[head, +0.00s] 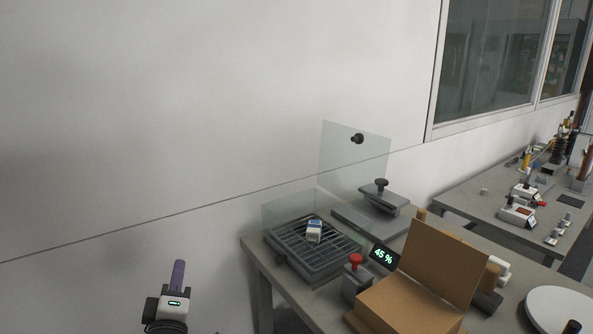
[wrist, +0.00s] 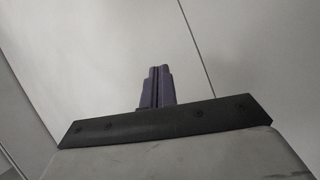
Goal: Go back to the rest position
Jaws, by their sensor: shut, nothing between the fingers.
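My gripper (head: 178,275) is at the lower left of the head view, in front of the bare wall and left of the table. Its purple fingers point up and are closed together with nothing between them. In the wrist view the shut fingers (wrist: 156,87) stand above a dark bar, with only plain pale surfaces behind them. No object touches the gripper in either view.
The space around my gripper is free.

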